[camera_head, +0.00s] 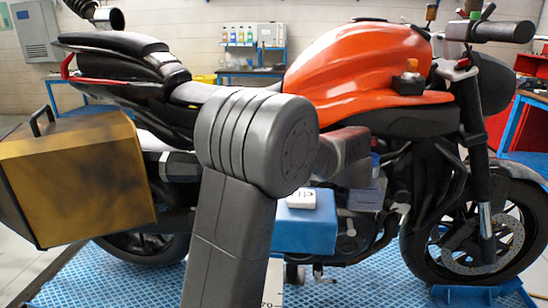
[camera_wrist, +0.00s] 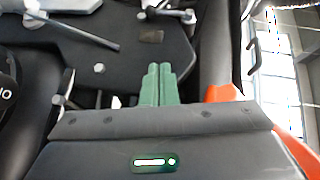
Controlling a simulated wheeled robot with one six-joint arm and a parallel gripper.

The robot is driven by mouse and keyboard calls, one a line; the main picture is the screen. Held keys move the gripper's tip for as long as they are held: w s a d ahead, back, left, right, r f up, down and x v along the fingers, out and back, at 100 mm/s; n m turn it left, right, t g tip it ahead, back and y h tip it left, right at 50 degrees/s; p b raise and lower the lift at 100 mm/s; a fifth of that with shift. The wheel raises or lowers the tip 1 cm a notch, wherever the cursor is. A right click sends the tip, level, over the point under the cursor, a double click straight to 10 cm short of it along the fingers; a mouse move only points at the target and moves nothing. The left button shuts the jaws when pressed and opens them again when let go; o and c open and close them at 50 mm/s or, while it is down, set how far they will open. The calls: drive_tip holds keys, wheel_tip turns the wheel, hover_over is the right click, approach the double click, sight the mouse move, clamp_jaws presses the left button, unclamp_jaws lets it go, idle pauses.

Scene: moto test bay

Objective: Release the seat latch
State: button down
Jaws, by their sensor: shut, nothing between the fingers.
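The motorcycle stands side-on in the head view, with its black seat (camera_head: 115,45) at the left and its orange tank (camera_head: 350,65) in the middle. I cannot pick out the seat latch for certain in either view. In the wrist view, my gripper (camera_wrist: 160,67) shows two green fingers pressed together, empty, over dark bodywork (camera_wrist: 185,50). A dark rod-like lever (camera_wrist: 70,30) lies at the upper left there, apart from the fingers. In the head view my arm's large grey joint covers the middle of the motorcycle, and my gripper cannot be made out.
A worn yellow-brown case (camera_head: 85,180) with a black handle juts out at the left. A blue box (camera_head: 305,225) with a small white item (camera_head: 300,199) on it sits low by the engine. A small amber-topped object (camera_head: 408,78) rests on the tank. The blue patterned platform (camera_head: 130,275) lies below.

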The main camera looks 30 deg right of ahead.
drive_tip(key=shift+v, duration=2.1)
drive_tip(key=shift+f, duration=0.15)
